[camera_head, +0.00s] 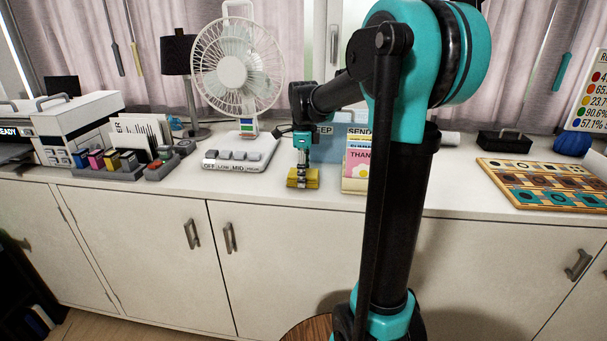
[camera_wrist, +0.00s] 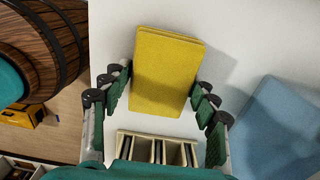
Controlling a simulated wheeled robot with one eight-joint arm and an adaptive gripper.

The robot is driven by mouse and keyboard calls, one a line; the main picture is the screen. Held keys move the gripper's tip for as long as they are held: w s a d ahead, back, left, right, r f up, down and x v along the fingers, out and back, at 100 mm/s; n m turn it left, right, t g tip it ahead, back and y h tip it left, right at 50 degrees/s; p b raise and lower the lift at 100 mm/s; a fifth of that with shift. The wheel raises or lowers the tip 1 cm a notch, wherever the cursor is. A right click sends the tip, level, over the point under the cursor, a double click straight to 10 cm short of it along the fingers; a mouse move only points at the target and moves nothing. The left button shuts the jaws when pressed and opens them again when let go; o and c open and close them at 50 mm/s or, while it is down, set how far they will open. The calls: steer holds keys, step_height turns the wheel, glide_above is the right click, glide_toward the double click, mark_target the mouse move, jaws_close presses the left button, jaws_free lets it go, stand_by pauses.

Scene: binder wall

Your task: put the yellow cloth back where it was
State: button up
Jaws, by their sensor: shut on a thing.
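The yellow cloth (camera_head: 303,178) is a folded, flat block near the counter's front edge, left of the card rack. My gripper (camera_head: 301,171) points down right over it. In the wrist view the cloth (camera_wrist: 165,65) lies between the dark green finger pads of my gripper (camera_wrist: 160,92), which is shut on its near part. A shadow falls to the right of the cloth on the white surface. I cannot tell whether the cloth touches the counter or hangs just above it.
The white fan (camera_head: 235,75) and its button base stand to the left. The card rack (camera_head: 356,170) is close on the right. A blue object (camera_wrist: 280,130) and a beige slotted holder (camera_wrist: 160,148) are near my gripper. Game board (camera_head: 545,182) lies far right.

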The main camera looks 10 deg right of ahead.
steer(key=o, duration=1.1)
step_height(320, 180, up, 12)
steer(key=shift+r, duration=0.1)
